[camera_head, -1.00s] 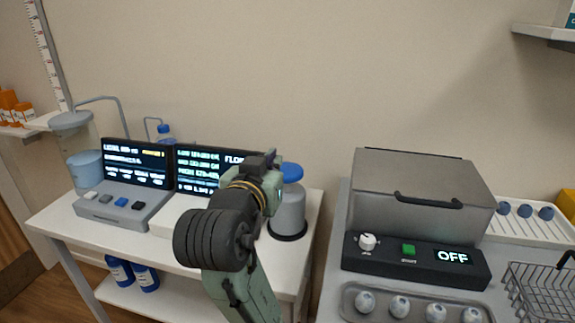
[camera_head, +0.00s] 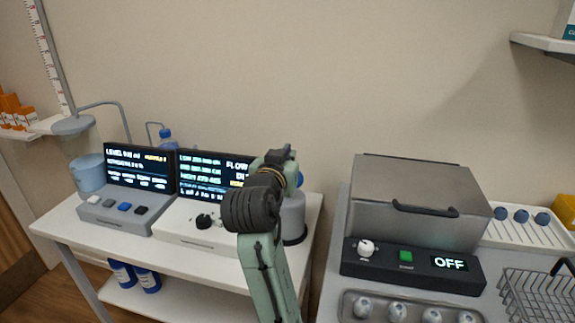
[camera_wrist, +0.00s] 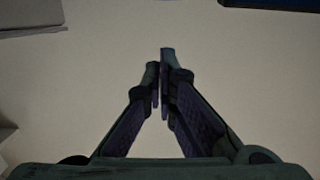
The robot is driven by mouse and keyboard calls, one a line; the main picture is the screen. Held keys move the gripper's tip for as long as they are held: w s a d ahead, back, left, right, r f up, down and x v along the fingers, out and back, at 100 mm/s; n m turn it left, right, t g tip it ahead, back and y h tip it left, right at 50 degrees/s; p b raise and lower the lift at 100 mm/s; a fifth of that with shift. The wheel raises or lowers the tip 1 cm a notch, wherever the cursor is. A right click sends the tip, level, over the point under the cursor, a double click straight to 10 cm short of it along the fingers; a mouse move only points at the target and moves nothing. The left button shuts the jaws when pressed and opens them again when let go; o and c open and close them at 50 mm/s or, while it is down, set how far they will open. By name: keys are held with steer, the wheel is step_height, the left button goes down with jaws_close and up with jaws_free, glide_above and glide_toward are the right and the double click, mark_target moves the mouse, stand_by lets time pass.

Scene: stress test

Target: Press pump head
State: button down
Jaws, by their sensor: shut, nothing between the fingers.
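The grey bottle (camera_head: 293,224) stands on a dark round base at the right end of the white table. Its blue top (camera_head: 299,181), which I take as the pump head, shows only as a sliver; my arm covers the rest in the head view. My gripper is in front of the bottle's upper part in the head view, with its fingertips hard to make out there. In the wrist view my gripper (camera_wrist: 160,65) is shut, with its tips close together and nothing between them.
Two control consoles with lit screens (camera_head: 138,167) (camera_head: 203,172) stand left of the bottle. The right one has a black knob (camera_head: 204,221). Right of a gap is a counter with a grey lidded box (camera_head: 415,190), its OFF panel (camera_head: 450,263) and a wire basket (camera_head: 540,290).

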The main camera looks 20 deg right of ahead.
steer(key=shift+f, duration=1.9)
step_height(320, 180, down, 4)
steer(key=shift+r+b, duration=0.1)
steer(key=shift+b, duration=1)
steer(key=shift+r, duration=0.15)
steer(key=shift+w+r+p, duration=0.1)
steer(key=shift+r+p, duration=0.25)
steer(key=shift+p, duration=0.2)
steer(key=s+a+r+b, duration=0.1)
steer(key=s+a+r, duration=0.3)
steer(key=s, duration=0.4)
steer(key=shift+s+a+r, duration=0.35)
steer(key=shift+a, duration=0.5)
